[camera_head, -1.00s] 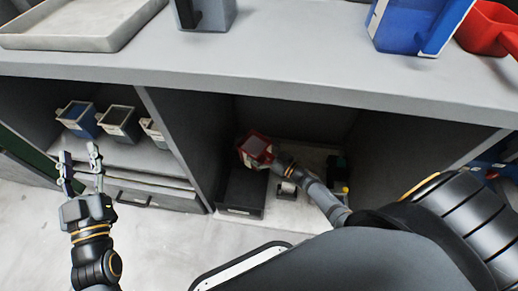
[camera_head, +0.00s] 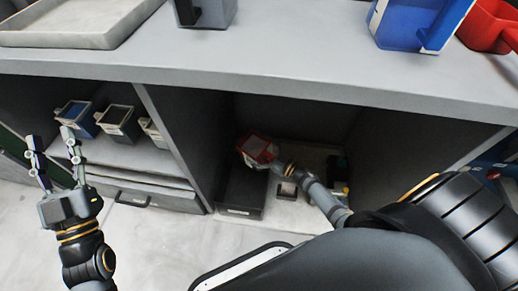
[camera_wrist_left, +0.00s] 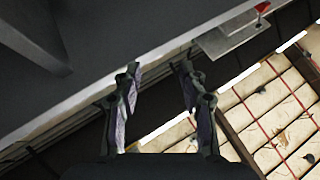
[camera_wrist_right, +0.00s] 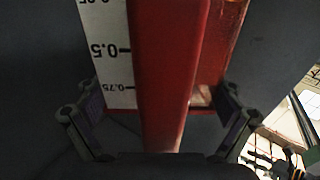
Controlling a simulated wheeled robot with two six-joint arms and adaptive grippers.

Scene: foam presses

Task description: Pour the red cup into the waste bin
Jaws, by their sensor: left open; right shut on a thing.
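The red cup (camera_head: 258,148) is in the lower compartment under the counter, above the back end of a dark open bin (camera_head: 242,190). My right gripper (camera_head: 277,163) is shut on it. In the right wrist view the cup (camera_wrist_right: 205,60) shows its red handle and a white measuring scale between the fingers (camera_wrist_right: 160,98). The cup looks tilted; I cannot tell whether anything flows out. The bin's inside is dark and its contents are not visible. My left gripper (camera_head: 51,138) is open and empty, in front of the left compartment; its spread fingers also show in the left wrist view (camera_wrist_left: 158,75).
Several small cups, one blue (camera_head: 78,117) and one grey (camera_head: 118,119), stand on the left shelf. A blue container (camera_head: 405,25), a red container (camera_head: 487,25), a grey one (camera_head: 207,12) and a pale tray (camera_head: 75,28) are on the counter (camera_head: 270,62). A divider (camera_head: 172,140) separates the compartments.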

